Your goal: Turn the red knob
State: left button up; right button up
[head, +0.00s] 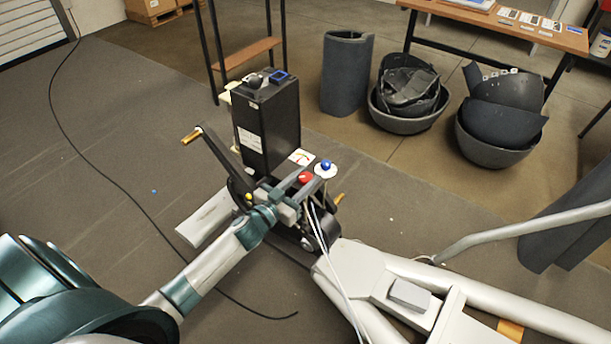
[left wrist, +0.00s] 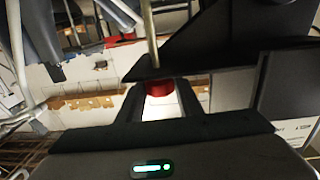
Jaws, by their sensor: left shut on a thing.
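The red knob (head: 305,177) sits on the small control panel beside the black box, next to a blue knob (head: 326,165) on a white round plate. My left gripper (head: 297,187) reaches in from the lower left and is shut on the red knob. In the left wrist view the red knob (left wrist: 160,88) shows between the two fingers, with a pale surface below it. The fingers hide part of the knob, so its turn angle cannot be told. My right gripper does not show in either view.
The black box (head: 266,125) stands just behind my gripper. A crank arm with a wooden handle (head: 191,136) rises to its left. White cables (head: 318,230) hang beside the panel, and a pale tubular frame (head: 480,290) fills the lower right. Grey bins (head: 407,100) stand farther back.

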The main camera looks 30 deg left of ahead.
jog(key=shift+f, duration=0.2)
pick_arm(q)
jog(key=o, duration=1)
jog(key=shift+s+a+b, duration=0.15)
jog(key=shift+s+a, duration=0.45)
jog(key=shift+s, duration=2.25)
jog(key=shift+s+a+b, duration=0.15)
jog(key=shift+s+a, duration=0.45)
jog(key=shift+s, duration=2.2)
jog(key=shift+s+a+b, duration=0.15)
jog(key=shift+s+a, duration=0.45)
jog(key=shift+s, duration=2.25)
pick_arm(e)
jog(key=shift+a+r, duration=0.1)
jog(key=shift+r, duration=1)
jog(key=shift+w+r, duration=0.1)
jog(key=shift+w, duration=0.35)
